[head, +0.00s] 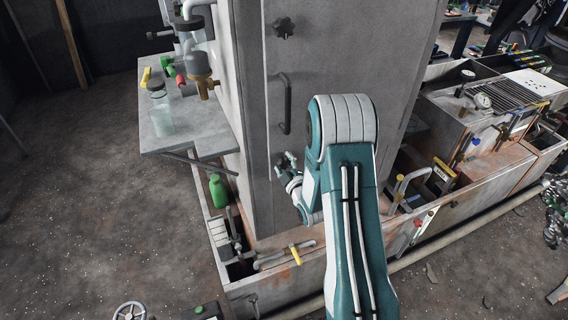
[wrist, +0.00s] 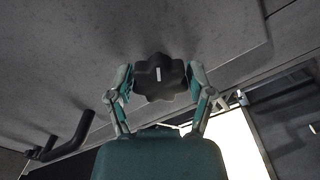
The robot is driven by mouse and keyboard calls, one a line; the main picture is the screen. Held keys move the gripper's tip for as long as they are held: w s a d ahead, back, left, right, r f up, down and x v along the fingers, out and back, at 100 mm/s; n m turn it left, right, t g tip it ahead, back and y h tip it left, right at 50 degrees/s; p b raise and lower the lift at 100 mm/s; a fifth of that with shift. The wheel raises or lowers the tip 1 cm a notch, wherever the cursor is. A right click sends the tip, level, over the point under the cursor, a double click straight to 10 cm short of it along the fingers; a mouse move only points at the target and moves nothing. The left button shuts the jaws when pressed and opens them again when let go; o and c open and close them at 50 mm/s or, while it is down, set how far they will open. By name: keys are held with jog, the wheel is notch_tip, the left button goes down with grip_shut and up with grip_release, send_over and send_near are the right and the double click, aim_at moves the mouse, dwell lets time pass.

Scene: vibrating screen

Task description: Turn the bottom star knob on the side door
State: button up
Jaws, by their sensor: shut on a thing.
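The bottom star knob (wrist: 160,78) is dark, with rounded lobes and a short pale mark at its centre. It sits on the grey side door (wrist: 215,30). My gripper (wrist: 159,82) is shut on it, one finger on each side, in the wrist view. In the head view my gripper (head: 287,168) is low on the side door (head: 310,60), and my arm hides much of it. The bottom knob cannot be made out there. A similar upper star knob (head: 283,28) is near the top of the door.
A dark door handle (head: 285,103) is above my gripper in the head view and shows at lower left in the wrist view (wrist: 70,140). A side shelf (head: 185,145) with a glass jar (head: 159,110) juts out left. A green bottle (head: 218,190) stands below it.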

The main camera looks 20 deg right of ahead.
jog(key=m, duration=0.5)
jog(key=shift+s+f+m, duration=0.1)
jog(key=shift+f+m, duration=0.2)
jog(key=m, duration=0.4)
jog(key=shift+m, duration=0.4)
jog(key=o, duration=1)
jog(key=shift+o, duration=0.6)
jog(key=shift+r, duration=0.1)
jog(key=shift+r, duration=0.1)
